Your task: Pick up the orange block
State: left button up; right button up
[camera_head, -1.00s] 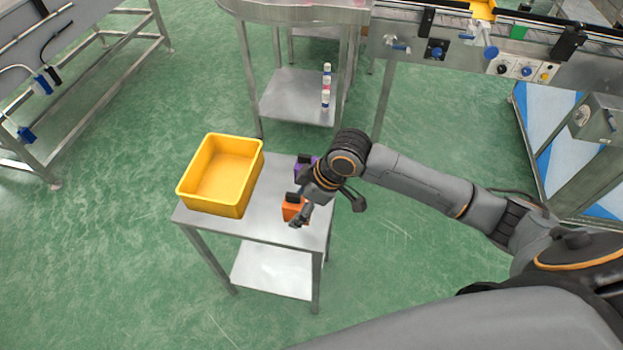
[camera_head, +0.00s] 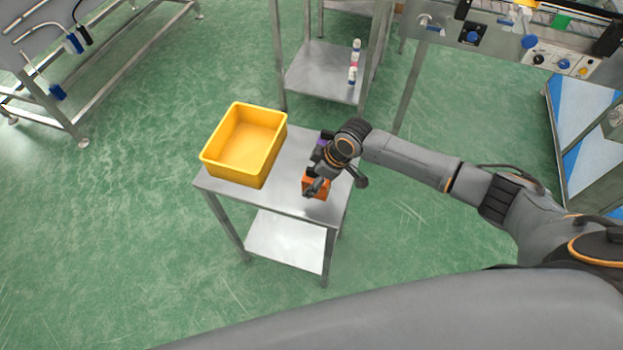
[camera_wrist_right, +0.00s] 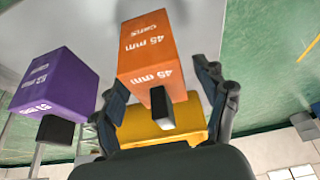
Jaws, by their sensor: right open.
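The orange block (camera_head: 322,191) stands on the small metal table, partly hidden behind my right gripper (camera_head: 315,187) in the head view. In the right wrist view the orange block (camera_wrist_right: 148,48) shows "45 mm" lettering and a black tab. My right gripper (camera_wrist_right: 165,88) is open there, with one finger on each side of the block's tab end. I see no closed grip, and cannot tell whether a finger touches the block. My left gripper is not in view.
A purple block (camera_wrist_right: 57,82) with a dark tab stands beside the orange one, close to one finger. A yellow bin (camera_head: 230,170) takes up the left of the table (camera_head: 285,203). A metal stand with small bottles (camera_head: 354,62) is behind. Green floor surrounds the table.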

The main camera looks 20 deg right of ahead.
aim_at(311, 169)
jog(key=shift+x, duration=1.05)
jog(key=c, duration=1.5)
jog(key=shift+o, duration=0.2)
jog(key=shift+r, duration=0.15)
jog(key=shift+r+p, duration=4.65)
